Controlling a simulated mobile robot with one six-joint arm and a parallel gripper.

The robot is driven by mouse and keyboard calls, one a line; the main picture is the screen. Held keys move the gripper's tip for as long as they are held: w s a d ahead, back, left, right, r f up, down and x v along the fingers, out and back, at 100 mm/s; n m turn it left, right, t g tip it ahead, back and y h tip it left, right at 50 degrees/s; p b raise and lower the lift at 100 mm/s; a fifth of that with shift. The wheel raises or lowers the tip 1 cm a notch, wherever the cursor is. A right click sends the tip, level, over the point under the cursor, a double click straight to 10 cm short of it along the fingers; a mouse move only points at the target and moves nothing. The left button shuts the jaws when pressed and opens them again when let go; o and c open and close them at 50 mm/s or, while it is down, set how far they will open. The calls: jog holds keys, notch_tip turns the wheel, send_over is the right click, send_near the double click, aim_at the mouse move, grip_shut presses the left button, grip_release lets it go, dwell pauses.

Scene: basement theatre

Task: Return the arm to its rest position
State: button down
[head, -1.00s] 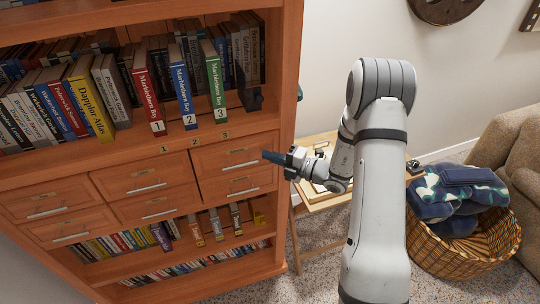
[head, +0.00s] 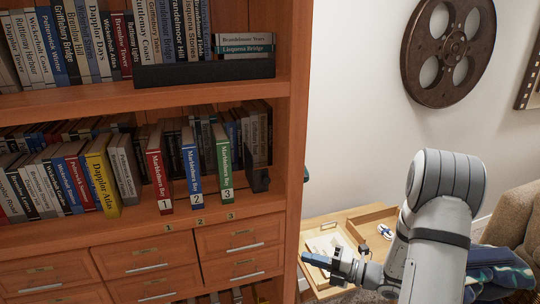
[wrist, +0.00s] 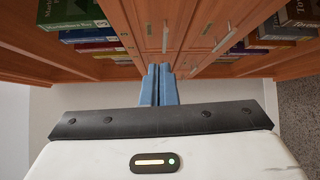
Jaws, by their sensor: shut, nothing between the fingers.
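My gripper (head: 318,259) is in front of the small side table, just right of the bookcase's right edge in the head view. In the wrist view its two blue fingers (wrist: 160,85) lie together, shut with nothing between them, pointing along the bookcase's drawer fronts. My arm is bent, with its upper part rising at the right of the head view. It holds nothing.
The wooden bookcase (head: 294,130) fills the left, with numbered red (head: 159,168), blue (head: 192,170) and green (head: 224,165) books. A side table (head: 345,215) with trays stands behind my gripper. A film reel (head: 449,48) hangs on the wall.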

jog(key=s+a+r+n+g+h, duration=0.4)
jog(key=s+n, duration=0.3)
jog(key=n, duration=0.4)
jog(key=s+a+r+n+g+h, duration=0.25)
jog(key=s+n+g, duration=0.25)
jog(key=s+n, duration=0.4)
jog(key=s+d+r+n+t+h, duration=0.2)
jog(key=d+r+n+h, duration=0.1)
jog(key=n, duration=0.7)
jog(key=s+d+r+n+t+h, duration=0.2)
jog(key=n+h, duration=0.4)
jog(key=n, duration=0.4)
jog(key=shift+s+d+r, duration=0.5)
jog(key=shift+d+r, duration=0.3)
jog(key=shift+d, duration=0.6)
jog(key=shift+h, duration=0.25)
